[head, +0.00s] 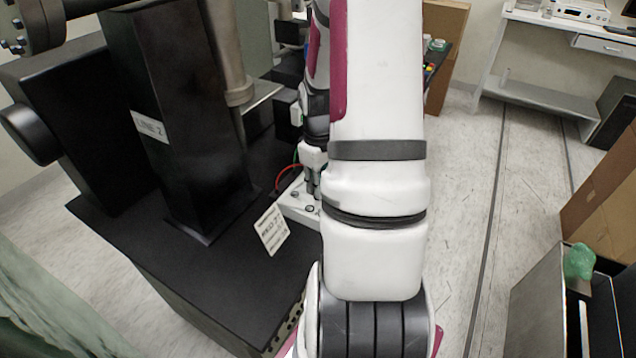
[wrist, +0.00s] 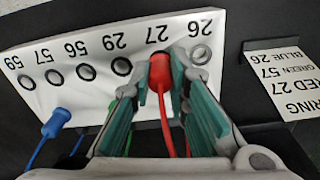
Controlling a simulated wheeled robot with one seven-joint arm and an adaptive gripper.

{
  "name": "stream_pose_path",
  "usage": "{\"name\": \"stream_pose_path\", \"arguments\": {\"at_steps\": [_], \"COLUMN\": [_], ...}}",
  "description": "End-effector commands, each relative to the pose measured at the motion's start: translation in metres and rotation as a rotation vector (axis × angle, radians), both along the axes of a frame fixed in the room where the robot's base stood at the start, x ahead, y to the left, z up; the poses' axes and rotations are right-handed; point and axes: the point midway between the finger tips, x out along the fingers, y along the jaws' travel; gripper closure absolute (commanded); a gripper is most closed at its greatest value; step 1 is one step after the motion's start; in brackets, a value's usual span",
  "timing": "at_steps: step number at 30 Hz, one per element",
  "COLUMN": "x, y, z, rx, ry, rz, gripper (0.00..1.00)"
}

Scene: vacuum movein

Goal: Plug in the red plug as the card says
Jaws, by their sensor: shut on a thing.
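My gripper (wrist: 162,88) is shut on the red plug (wrist: 159,68), whose red wire trails back between the fingers. The plug's head covers the socket under label 27 on the white panel (wrist: 105,50); I cannot tell how deep it sits. The card (wrist: 287,82), upside down in the wrist view, reads red 27, green 57, blue 26. The sockets under 26, 29, 56, 57 and 59 look empty. In the head view, the panel (head: 291,209) and the card (head: 271,230) lie on the black bench, and my arm hides most of the gripper.
A blue plug (wrist: 56,122) on its wire is left of my gripper, below the panel. Something green shows by the left finger, largely hidden. A tall black column (head: 180,120) stands left of the panel on the black base. Open floor (head: 460,200) lies to the right.

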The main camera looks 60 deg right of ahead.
Motion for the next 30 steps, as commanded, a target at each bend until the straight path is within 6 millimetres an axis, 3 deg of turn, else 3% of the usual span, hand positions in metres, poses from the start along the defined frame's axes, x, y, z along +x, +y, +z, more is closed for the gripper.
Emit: {"name": "stream_pose_path", "arguments": {"at_steps": [23, 24, 27, 30], "x": [0.0001, 0.0001, 0.0, 0.0], "y": [-0.0001, -0.0002, -0.0002, -0.0002], "z": [-0.0104, -0.0106, -0.0103, -0.0103], "rx": [0.0, -0.001, -0.001, -0.001], "ry": [0.0, 0.0, 0.0, 0.0], "rz": [0.0, 0.0, 0.0, 0.0], "gripper": [1.0, 0.82, 0.61, 0.61]}}
